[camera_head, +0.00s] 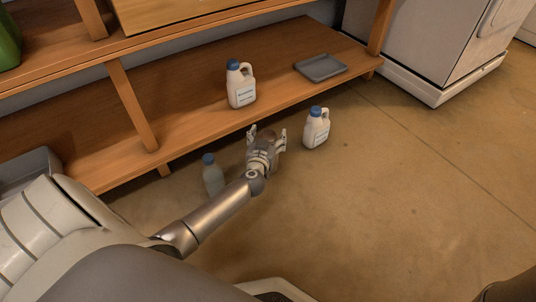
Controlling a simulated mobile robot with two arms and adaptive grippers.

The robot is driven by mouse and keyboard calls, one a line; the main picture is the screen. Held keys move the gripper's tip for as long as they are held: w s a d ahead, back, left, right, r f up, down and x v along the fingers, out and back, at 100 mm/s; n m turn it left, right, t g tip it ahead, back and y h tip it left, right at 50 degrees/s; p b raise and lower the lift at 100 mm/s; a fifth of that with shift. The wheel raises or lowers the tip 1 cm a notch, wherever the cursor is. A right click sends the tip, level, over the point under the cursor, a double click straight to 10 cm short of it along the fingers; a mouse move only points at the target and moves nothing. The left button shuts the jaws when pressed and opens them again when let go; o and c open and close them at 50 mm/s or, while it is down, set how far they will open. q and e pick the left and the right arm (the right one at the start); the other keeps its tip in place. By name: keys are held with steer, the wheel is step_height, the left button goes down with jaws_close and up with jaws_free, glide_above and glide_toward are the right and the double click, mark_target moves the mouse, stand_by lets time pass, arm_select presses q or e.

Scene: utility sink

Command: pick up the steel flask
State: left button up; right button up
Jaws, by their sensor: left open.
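My left gripper (267,132) reaches out low over the floor in front of the shelf, its fingers spread apart and pointing away from me. A small greyish-brown rounded thing (268,137) shows between the fingers and may be the steel flask. The hand hides most of it, and I cannot tell whether the fingers touch it. My right gripper is not in view.
A white blue-capped jug (317,128) stands on the floor just right of the gripper. A pale blue-capped bottle (213,178) stands left, beside my forearm. Another jug (240,88) and a grey tray (321,67) are on the lower shelf (200,107).

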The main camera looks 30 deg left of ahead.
arm_select(q)
steer(key=shift+c, duration=0.4)
jaws_close()
steer(key=shift+r, duration=0.2)
